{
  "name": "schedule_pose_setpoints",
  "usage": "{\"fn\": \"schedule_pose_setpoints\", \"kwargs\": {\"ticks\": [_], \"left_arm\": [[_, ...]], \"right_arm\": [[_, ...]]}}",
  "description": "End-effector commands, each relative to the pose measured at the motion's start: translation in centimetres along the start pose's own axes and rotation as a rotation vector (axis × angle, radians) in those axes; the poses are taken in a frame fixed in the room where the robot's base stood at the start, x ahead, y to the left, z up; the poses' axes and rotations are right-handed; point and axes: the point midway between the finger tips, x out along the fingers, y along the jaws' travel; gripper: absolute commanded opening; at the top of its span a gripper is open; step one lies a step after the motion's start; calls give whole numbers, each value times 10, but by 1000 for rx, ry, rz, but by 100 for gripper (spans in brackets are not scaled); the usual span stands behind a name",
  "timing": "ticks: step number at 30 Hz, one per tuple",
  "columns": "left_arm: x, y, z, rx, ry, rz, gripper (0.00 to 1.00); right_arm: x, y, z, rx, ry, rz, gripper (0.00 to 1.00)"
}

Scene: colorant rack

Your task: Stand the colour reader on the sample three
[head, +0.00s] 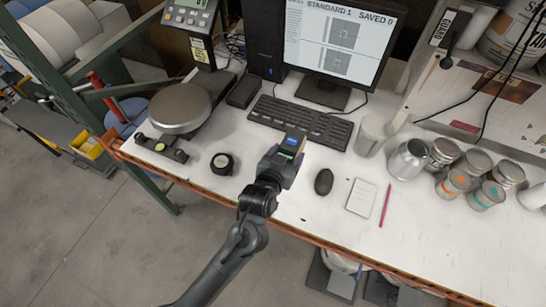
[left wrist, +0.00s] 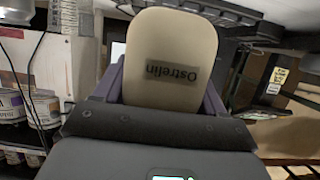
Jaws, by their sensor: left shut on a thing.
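My left gripper (head: 283,168) is above the worktable, in front of the keyboard, shut on the colour reader (head: 292,141). The reader shows a small blue patch on top in the head view. In the left wrist view the reader (left wrist: 172,50) is a beige rounded body with a dark "Ostrefin" label, upside down in the picture, between the fingers of my left gripper (left wrist: 165,92). Several lidded cans (head: 475,163) stand at the table's right, some with orange or teal marks. I cannot tell which thing is sample three. My right gripper is not in view.
A black mouse (head: 323,181), a white notepad (head: 361,197) and a pink pencil (head: 385,205) lie right of the gripper. A black round puck (head: 222,163) and a scale (head: 180,108) are left. A metal jug (head: 408,160) stands by the cans. The front right table is clear.

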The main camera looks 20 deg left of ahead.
Motion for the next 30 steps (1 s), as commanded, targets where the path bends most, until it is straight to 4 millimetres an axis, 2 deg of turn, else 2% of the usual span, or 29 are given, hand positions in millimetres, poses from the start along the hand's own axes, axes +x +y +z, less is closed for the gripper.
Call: {"fn": "schedule_pose_setpoints", "kwargs": {"ticks": [1,6,12,17,25,30], "left_arm": [[7,-10,3,2,5,-3,11],[26,-34,13,1,5,-1,11],[38,-50,20,-1,6,0,11],[41,-53,23,-1,5,2,11],[50,-53,51,-2,5,1,11],[53,-53,59,-2,7,1,11]], "right_arm": [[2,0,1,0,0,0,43],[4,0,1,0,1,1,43],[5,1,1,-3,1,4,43],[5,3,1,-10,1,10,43],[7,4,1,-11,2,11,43],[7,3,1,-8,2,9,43]]}}
